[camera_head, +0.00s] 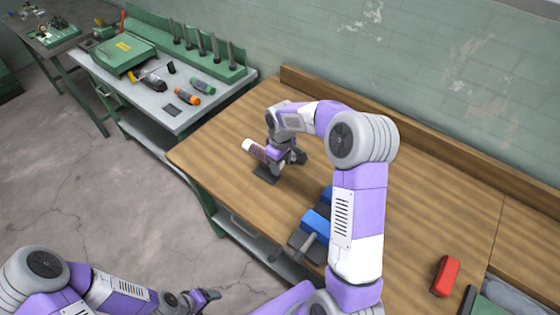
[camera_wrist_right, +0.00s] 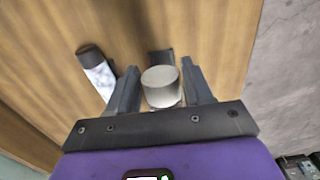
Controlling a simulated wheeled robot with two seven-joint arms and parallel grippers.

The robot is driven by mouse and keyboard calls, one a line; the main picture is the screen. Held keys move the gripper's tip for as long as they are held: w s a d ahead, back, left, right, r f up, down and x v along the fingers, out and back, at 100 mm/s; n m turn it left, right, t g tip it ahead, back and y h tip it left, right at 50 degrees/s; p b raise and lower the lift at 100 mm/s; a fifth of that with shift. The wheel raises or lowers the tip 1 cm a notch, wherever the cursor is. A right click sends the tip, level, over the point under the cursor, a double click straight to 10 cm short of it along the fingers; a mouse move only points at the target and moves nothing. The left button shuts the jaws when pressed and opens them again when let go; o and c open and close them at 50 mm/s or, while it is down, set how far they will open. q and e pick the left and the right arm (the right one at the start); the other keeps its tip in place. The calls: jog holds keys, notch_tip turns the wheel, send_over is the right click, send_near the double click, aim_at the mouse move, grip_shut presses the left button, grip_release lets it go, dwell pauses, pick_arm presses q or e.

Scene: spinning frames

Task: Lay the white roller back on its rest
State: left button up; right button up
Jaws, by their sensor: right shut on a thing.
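The white roller (camera_wrist_right: 162,87) is between the two fingers of my right gripper (camera_wrist_right: 163,92) in the right wrist view, its pale round end facing the camera. In the head view my right gripper (camera_head: 273,157) is low over the wooden table, and a white end (camera_head: 248,145) shows at its left. A dark flat piece (camera_head: 265,174), perhaps the rest, lies just below the gripper; a dark piece (camera_wrist_right: 160,57) also shows behind the roller in the wrist view. I cannot tell if the roller touches it. My left gripper (camera_head: 208,295) is at the lower left, away from the table, its jaws unclear.
A marbled white cylinder with a black end (camera_wrist_right: 98,72) lies beside the gripper. Blue and grey blocks (camera_head: 318,222) are near the front edge, partly behind my arm. A red block (camera_head: 446,276) is at right. A grey bench (camera_head: 160,105) with tools stands left. The table's middle is clear.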

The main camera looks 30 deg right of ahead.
aim_at(280, 185)
notch_tip(280, 185, down, 3)
jog(key=shift+w+r+b, duration=0.1)
jog(key=shift+r+b, duration=0.1)
jog(key=shift+b, duration=0.55)
jog(key=shift+f+b, duration=2.35)
jog(key=shift+f, duration=1.05)
jog(key=o, duration=1.2)
notch_tip(280, 185, up, 8)
jog(key=shift+f+p, duration=0.2)
jog(key=shift+p, duration=0.35)
